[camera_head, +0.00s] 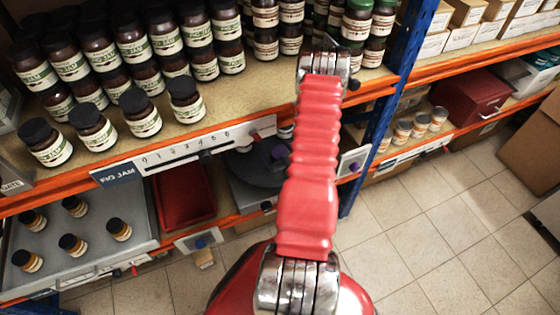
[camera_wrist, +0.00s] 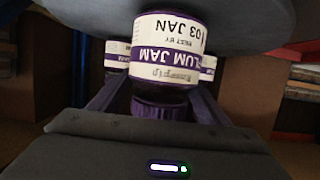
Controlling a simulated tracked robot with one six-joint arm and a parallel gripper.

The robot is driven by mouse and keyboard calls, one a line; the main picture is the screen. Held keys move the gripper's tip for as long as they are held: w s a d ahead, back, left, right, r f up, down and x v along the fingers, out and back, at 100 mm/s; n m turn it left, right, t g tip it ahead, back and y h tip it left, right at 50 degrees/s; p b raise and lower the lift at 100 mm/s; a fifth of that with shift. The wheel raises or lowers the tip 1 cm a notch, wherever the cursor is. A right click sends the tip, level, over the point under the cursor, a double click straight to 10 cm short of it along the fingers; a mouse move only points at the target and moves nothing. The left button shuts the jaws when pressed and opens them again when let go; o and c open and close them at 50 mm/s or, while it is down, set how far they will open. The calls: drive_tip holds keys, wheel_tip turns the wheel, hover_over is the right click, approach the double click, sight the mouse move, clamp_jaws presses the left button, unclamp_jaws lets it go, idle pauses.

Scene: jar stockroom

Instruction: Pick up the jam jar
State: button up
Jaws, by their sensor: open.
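A plum jam jar (camera_wrist: 170,68) with a white label and purple lid fills the middle of the wrist view, upside down in the picture. My gripper (camera_wrist: 160,92) is open, with one finger on each side of the jar near its lid. I cannot tell whether either finger touches it. The jar stands at a dark round turntable (camera_wrist: 225,22). In the head view the turntable (camera_head: 262,172) is on the lower shelf, partly behind my arm, and my gripper is hidden there.
Two more jars (camera_wrist: 117,50) (camera_wrist: 208,66) show behind the plum jar, one on each side. Several fig jam jars (camera_head: 140,112) crowd the upper shelf (camera_head: 215,92). A red bin (camera_head: 184,196) and a grey tray (camera_head: 105,235) with small jars are left of the turntable. A blue post (camera_head: 395,80) stands to the right.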

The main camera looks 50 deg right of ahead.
drive_tip(key=shift+c, duration=0.2)
clamp_jaws()
idle(1.0)
drive_tip(key=shift+r, duration=0.1)
wheel_tip(320, 180, up, 10)
idle(0.8)
idle(0.5)
